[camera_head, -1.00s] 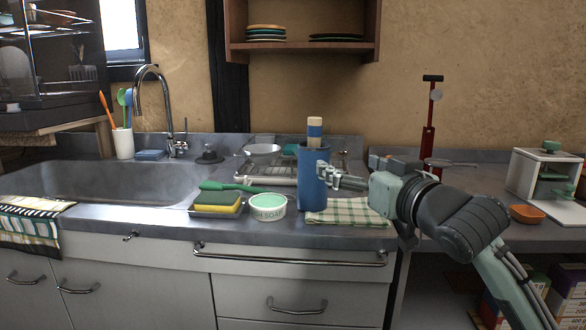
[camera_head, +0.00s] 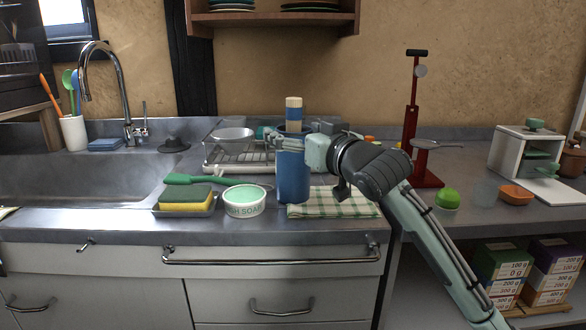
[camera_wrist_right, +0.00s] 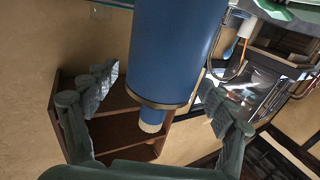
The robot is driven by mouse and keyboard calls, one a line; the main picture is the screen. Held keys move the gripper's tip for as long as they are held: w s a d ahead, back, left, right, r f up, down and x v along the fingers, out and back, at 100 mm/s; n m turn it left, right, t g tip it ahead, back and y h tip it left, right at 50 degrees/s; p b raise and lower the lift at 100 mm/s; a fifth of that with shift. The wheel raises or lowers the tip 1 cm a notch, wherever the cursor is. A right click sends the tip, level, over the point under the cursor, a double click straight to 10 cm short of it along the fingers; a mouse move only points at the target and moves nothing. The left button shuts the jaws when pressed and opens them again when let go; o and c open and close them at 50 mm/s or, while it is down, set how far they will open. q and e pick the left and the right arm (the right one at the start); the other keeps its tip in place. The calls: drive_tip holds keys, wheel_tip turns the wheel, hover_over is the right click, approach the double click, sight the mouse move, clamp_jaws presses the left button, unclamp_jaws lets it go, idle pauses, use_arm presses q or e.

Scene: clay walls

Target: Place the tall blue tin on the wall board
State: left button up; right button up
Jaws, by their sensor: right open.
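The tall blue tin (camera_head: 293,176) stands upright on the counter at the left end of a checked cloth. A cream piece with a blue band (camera_head: 294,108) sticks up from its top. My right gripper (camera_head: 284,141) is at the tin's upper part, reaching across it from the right. In the right wrist view, the tin (camera_wrist_right: 180,45) lies between the two spread fingers (camera_wrist_right: 160,92), with gaps on both sides. The wall board (camera_head: 270,18), a brown wooden shelf with plates, hangs above; it also shows in the wrist view (camera_wrist_right: 125,95). My left gripper is out of view.
A soap tub (camera_head: 245,201) and sponge (camera_head: 186,197) are left of the tin. A dish rack (camera_head: 240,155) is behind it. A red stand (camera_head: 411,130), green dome (camera_head: 447,198) and orange bowl (camera_head: 517,195) are to the right.

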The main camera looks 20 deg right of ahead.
drive_tip(key=shift+w, duration=0.25)
drive_tip(key=c, duration=1.6)
